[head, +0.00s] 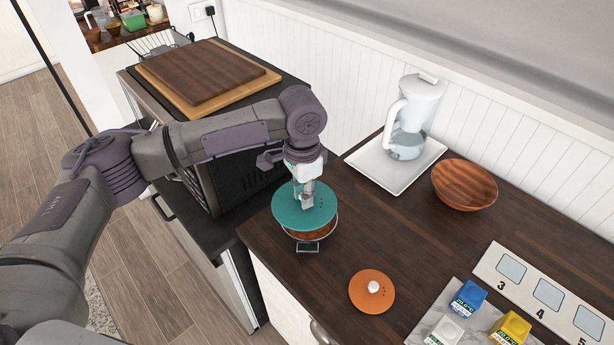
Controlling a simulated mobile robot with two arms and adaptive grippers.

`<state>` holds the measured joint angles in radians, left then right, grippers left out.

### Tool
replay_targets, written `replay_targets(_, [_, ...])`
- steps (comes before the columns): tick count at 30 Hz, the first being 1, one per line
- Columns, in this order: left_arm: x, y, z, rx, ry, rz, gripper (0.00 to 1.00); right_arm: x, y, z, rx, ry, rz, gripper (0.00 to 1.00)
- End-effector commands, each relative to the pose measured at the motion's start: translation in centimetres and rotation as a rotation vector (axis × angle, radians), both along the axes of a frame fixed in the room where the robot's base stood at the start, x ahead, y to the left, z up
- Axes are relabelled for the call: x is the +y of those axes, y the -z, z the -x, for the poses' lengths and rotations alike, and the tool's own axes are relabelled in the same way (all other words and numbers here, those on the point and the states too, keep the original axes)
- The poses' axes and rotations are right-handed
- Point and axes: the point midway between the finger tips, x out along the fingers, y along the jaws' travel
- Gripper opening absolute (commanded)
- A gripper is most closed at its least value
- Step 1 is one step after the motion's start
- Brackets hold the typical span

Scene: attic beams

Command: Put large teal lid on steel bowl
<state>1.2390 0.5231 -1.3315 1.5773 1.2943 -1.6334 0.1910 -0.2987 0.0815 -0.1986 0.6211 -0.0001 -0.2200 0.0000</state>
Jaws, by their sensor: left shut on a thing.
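The large teal lid (305,210) is a flat disc over the steel bowl (310,236) near the counter's left front edge. My left gripper (306,201) comes down from above and is shut on the lid at its middle; its fingers cover the knob. The bowl's thin shiny rim and brownish front wall show below the lid at the front and right. The rest of the bowl is hidden under the lid. I cannot tell whether the lid touches the rim. My right gripper is not in view.
An orange lid (371,292) with a white knob lies in front to the right. A wooden bowl (464,185) and a pitcher (415,115) on a white tray (372,170) stand behind. Small boxes (468,298) and a numbered board (530,290) are at right. Cutting boards (205,75) lie at left.

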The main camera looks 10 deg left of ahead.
Motion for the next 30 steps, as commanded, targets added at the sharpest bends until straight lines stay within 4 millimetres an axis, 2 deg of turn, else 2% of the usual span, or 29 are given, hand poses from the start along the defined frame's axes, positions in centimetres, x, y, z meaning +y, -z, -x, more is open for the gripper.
replay_targets(3, [-0.6, -0.5, -1.3, -0.006, 0.079, -0.007, 0.00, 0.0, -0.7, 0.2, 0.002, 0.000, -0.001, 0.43])
replay_targets(8, [-0.7, -0.2, -1.8, -0.009, 0.116, -0.010, 0.00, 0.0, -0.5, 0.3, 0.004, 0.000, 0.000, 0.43])
replay_targets(14, [-0.7, 0.7, -1.8, -0.009, 0.116, -0.010, 0.00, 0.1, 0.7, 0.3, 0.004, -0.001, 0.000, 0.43])
replay_targets(28, [-0.7, 4.2, -1.7, -0.009, 0.116, -0.010, 0.00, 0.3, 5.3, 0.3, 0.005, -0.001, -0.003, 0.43])
replay_targets(30, [-0.7, 4.4, -1.7, -0.006, 0.115, -0.010, 0.00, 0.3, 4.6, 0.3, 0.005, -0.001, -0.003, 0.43])
